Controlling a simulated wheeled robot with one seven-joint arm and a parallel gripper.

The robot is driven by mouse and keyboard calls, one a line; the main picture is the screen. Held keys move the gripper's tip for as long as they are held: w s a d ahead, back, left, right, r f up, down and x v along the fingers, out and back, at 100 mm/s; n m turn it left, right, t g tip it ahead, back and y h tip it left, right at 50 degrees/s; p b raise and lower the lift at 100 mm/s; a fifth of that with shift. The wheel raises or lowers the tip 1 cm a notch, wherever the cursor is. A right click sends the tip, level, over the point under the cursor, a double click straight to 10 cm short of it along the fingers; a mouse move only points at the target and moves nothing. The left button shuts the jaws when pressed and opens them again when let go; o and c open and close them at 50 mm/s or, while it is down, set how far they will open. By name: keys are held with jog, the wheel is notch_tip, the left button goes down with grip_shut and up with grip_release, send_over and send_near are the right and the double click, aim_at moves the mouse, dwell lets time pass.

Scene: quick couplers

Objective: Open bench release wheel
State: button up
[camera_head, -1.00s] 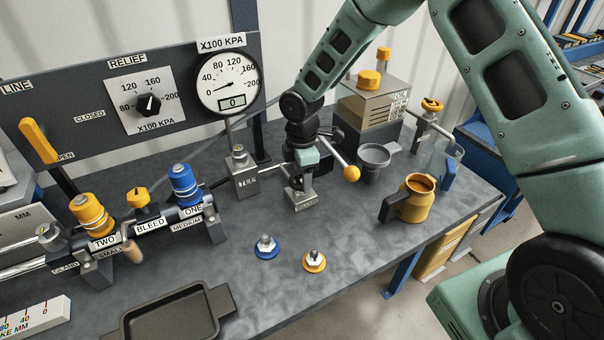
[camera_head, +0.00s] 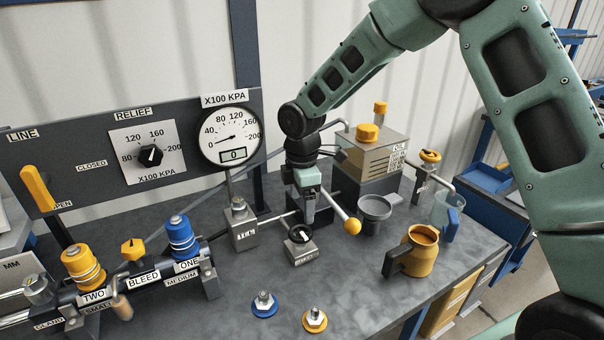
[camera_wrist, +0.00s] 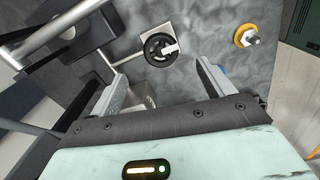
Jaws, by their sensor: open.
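A small black wheel (camera_head: 300,233) with a pale bar across it sits on a low grey block (camera_head: 302,250) near the middle of the bench. The block's label is too small to read. The wheel also shows in the wrist view (camera_wrist: 160,47), beyond my fingertips. My gripper (camera_head: 308,217) points down just above the wheel, apart from it as far as I can see. In the wrist view my gripper (camera_wrist: 162,70) has its two fingers spread wide with nothing between them.
A yellow-knobbed lever (camera_head: 352,226) and a grey cup (camera_head: 374,212) stand close on the right. A square metal block (camera_head: 240,230) stands on the left. A yellow jug (camera_head: 418,250), blue coupler (camera_head: 264,304) and yellow coupler (camera_head: 315,319) are nearer. Bench between them is clear.

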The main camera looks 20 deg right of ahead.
notch_tip(320, 180, up, 9)
jog(key=shift+b, duration=0.45)
